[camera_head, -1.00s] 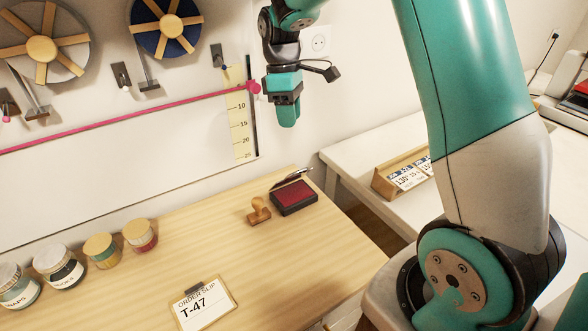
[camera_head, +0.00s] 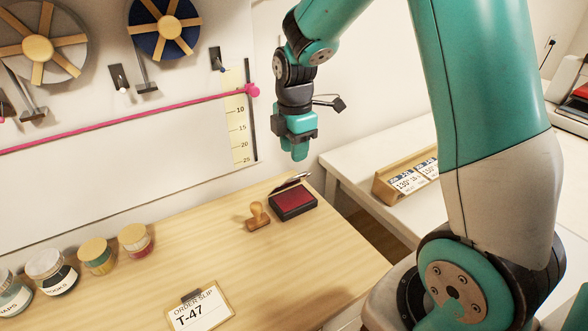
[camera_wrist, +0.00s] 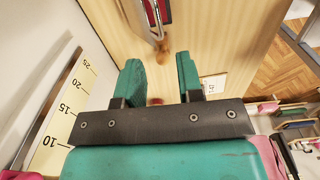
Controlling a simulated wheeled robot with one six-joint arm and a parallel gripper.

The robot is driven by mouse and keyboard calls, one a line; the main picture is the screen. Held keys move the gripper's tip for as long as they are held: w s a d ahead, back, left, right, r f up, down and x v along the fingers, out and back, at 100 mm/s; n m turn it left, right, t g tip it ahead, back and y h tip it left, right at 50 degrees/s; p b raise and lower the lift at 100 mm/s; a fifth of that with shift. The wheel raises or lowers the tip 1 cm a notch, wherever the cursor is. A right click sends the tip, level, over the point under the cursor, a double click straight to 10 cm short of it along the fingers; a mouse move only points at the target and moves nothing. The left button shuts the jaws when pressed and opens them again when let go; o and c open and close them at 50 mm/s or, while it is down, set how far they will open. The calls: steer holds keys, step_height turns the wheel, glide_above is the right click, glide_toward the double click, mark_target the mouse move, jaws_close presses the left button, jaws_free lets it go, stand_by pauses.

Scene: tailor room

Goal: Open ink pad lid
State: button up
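The ink pad (camera_head: 293,203) is a dark case with a red pad, near the far right corner of the wooden table. Its lid (camera_head: 292,182) stands raised along the back edge, leaving the red pad uncovered. In the wrist view the ink pad (camera_wrist: 166,12) is partly cut off at the top edge. My gripper (camera_head: 298,152) hangs in the air above and behind the ink pad, touching nothing. In the wrist view my gripper (camera_wrist: 160,80) has its two green fingers apart with nothing between them.
A wooden stamp (camera_head: 257,216) stands just left of the ink pad. Several jars line the table's left side, and an order slip (camera_head: 200,308) lies at the front. The wall with a ruler strip (camera_head: 238,125) is close behind. The table's middle is clear.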

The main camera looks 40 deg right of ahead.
mark_target(294, 177)
step_height(294, 177, down, 7)
steer(key=shift+r, duration=0.1)
stand_by(0.3)
jaws_close()
